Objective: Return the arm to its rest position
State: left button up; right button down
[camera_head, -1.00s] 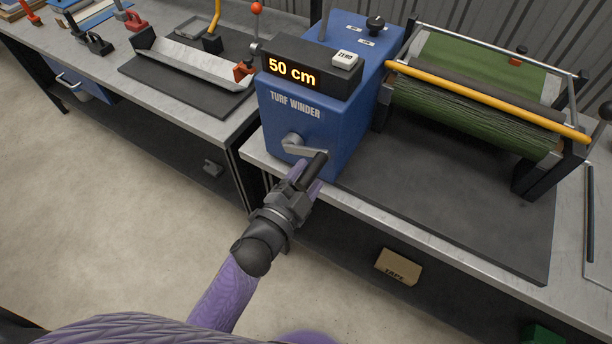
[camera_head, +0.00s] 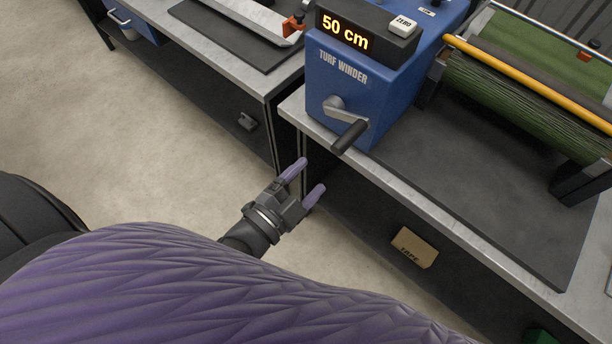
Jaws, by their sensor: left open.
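My left gripper (camera_head: 304,183) is open and empty, with two purple fingers, in front of the bench and below the crank. The crank handle (camera_head: 350,136) is a dark grip on a grey arm on the front of the blue turf winder (camera_head: 350,92). The gripper is apart from it. The winder's display (camera_head: 345,31) reads 50 cm. A large purple quilted part of my own body fills the lower left. My right gripper is not in view.
The bench top (camera_head: 480,190) holds the winder and a green turf roll (camera_head: 520,95) under a yellow bar (camera_head: 530,80). A TAPE box (camera_head: 414,247) sits on the shelf below. A second bench (camera_head: 235,85) stands at the upper left. Bare floor (camera_head: 130,140) lies left of the gripper.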

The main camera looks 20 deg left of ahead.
pick_arm(q)
jog(key=s+a+f+n+g+y+b, duration=0.2)
jog(key=s+f+n+g, duration=0.1)
jog(key=f, duration=0.8)
jog(key=s+a+f+n+g+y+b, duration=0.1)
jog(key=s+f+n+g+y+b, duration=0.15)
jog(key=f, duration=0.85)
jog(key=s+a+f+n+g+y+b, duration=0.1)
jog(key=s+a+f+n+g, duration=0.1)
jog(key=s+f+g, duration=0.3)
jog(key=s+a+f+n+g+y+b, duration=0.1)
jog(key=s+a+f+n+g, duration=0.2)
jog(key=s+f+g, duration=0.3)
jog(key=s+f, duration=0.5)
jog(key=s, duration=0.4)
jog(key=shift+s+b, duration=0.25)
jog(key=shift+b, duration=0.1)
jog(key=shift+w+r+n, duration=0.1)
jog(key=shift+n, duration=0.15)
